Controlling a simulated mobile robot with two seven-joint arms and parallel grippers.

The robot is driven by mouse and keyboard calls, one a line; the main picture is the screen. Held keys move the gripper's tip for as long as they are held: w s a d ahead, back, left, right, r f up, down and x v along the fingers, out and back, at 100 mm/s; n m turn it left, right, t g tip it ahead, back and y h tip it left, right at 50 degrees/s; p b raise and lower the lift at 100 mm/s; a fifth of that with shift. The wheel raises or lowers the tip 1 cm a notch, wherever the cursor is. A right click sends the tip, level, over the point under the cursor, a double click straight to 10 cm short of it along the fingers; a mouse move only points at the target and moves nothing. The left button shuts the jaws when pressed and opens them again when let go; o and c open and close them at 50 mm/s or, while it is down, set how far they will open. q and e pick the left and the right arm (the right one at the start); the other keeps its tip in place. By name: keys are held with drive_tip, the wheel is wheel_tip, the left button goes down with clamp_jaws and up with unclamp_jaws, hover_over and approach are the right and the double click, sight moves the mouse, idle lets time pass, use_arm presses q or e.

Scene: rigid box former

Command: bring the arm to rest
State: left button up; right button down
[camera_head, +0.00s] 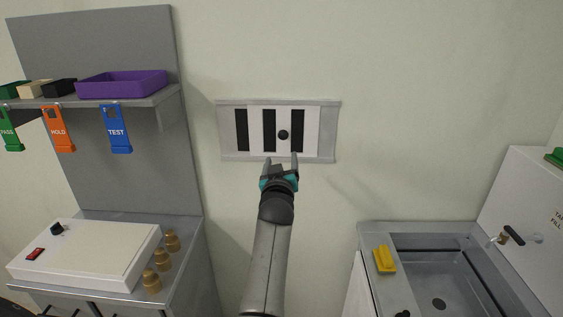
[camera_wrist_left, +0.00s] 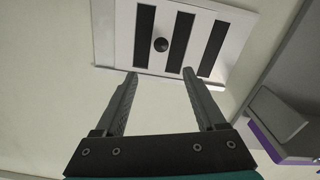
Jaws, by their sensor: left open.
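My left arm reaches up the middle of the head view. Its gripper (camera_head: 281,162) is open and empty, with its fingertips in front of the lower part of a wall panel (camera_head: 326,130). The panel is white and grey with black vertical bars and a round dark knob (camera_head: 283,134). In the left wrist view the two gripper fingers (camera_wrist_left: 158,78) stand apart with nothing between them. The panel (camera_wrist_left: 225,60) and knob (camera_wrist_left: 160,44) lie beyond the fingertips. I cannot tell the exact gap to the panel. My right gripper is not in view.
At left, a shelf (camera_head: 120,101) holds a purple tray (camera_head: 121,86); coloured tags hang below. Under it a white box (camera_head: 85,254) stands beside several brass pieces (camera_head: 162,258). At right is a sink (camera_head: 440,278) with a yellow object (camera_head: 384,259). Wall space around the panel is clear.

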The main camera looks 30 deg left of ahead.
use_arm(q)
drive_tip(key=shift+w, duration=0.1)
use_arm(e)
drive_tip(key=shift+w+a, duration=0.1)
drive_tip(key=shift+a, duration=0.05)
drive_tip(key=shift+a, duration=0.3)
